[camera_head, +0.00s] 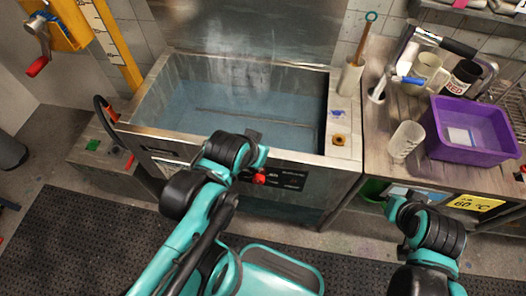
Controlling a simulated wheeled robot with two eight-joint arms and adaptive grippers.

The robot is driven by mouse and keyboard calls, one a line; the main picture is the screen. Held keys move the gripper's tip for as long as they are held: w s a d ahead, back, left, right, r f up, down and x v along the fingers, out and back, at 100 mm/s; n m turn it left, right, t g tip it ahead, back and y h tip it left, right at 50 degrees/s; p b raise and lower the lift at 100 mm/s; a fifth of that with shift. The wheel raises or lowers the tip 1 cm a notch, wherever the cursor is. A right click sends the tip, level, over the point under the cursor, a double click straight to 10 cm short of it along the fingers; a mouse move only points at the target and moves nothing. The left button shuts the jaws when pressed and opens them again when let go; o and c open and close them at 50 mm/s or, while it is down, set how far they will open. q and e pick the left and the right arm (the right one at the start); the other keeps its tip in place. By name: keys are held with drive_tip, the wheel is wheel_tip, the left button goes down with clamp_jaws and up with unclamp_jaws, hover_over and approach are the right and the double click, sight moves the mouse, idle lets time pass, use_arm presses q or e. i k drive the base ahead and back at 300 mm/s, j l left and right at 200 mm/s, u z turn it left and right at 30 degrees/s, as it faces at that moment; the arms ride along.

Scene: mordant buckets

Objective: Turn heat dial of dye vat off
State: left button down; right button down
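The dye vat (320,160) is a steel basin of grey-blue liquid in the middle of the head view. A red dial (259,179) sits on the dark control panel (285,182) on its front face. The markings beside the dial are too small to read. My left gripper (254,137) is over the vat's front rim, just above and left of the dial in the picture. Whether it touches anything is unclear, and its fingers are mostly hidden. My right gripper (399,196) is low at the right, by the front of the wooden counter, its fingers unclear.
The wooden counter (378,150) at the right holds a purple tub (470,128), a pale cup (405,139), a mug (430,70) and a dark jar (462,77). A yellow crank device (65,25) is at the upper left. A dark mat (85,245) covers the floor in front.

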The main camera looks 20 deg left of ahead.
sight(258, 179)
drive_tip(key=k+l+u, duration=0.15)
drive_tip(key=k+l, duration=0.15)
drive_tip(key=k+l+u, duration=0.2)
drive_tip(key=k, duration=0.35)
drive_tip(key=k+l+u, duration=0.15)
drive_tip(key=k, duration=0.25)
